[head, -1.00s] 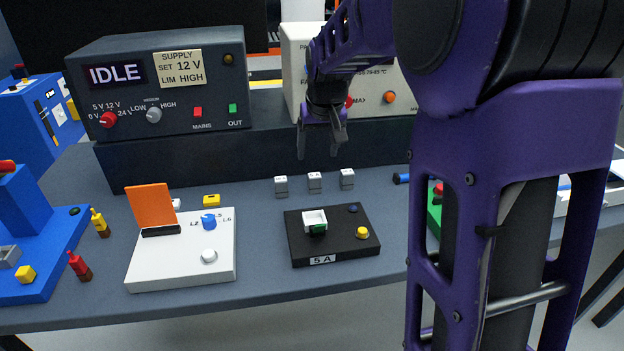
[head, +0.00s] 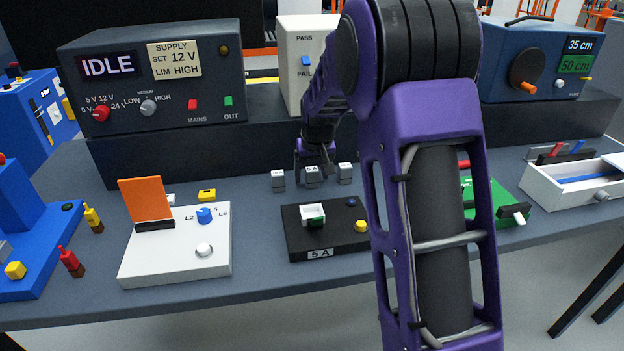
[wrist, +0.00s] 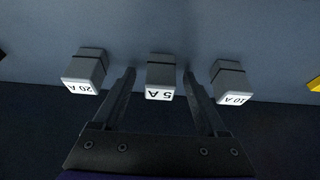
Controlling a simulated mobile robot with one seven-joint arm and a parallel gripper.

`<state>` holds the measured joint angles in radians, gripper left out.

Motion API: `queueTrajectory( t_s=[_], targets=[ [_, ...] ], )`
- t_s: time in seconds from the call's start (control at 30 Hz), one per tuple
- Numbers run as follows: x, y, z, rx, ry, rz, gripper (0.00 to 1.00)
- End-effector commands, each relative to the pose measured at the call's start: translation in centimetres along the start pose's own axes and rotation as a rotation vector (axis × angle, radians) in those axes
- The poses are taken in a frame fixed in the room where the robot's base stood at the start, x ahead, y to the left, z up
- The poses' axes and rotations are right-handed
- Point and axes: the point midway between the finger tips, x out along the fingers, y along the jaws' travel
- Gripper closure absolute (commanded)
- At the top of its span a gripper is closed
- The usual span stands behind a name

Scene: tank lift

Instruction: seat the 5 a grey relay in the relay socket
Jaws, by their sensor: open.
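Three small grey relays with white labelled tops stand in a row on the bench. In the wrist view the 5 A relay (wrist: 161,78) is in the middle, with the 20 A relay (wrist: 86,70) on the left and the 10 A relay (wrist: 231,82) on the right. My gripper (wrist: 158,74) is open, its fingers on either side of the 5 A relay with a gap showing at each. In the head view my gripper (head: 314,174) is at the middle relay (head: 312,172). The relay socket (head: 313,213), white-rimmed, is on the black block marked 5 A (head: 340,240).
A white panel (head: 150,265) with an orange flap (head: 146,200) stands left of the black block. The supply box (head: 155,80) is behind. A green device (head: 490,200) and an open white drawer (head: 560,192) are at the right.

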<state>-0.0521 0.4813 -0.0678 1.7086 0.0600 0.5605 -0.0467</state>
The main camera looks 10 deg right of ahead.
Motion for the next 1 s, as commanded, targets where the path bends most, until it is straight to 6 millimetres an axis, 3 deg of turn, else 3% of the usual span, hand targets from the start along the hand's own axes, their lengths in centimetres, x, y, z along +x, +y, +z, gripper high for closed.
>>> queueTrajectory(
  t_s=[0.23,0.63,1.0],
  targets=[
    [0.1,0.0,-0.04,0.0,0.001,0.0,0.27],
    [0.09,0.0,-0.01,0.0,0.0,0.0,0.99],
    [-0.39,-0.01,-0.25,0.0,0.002,0.0,1.0]
  ],
)
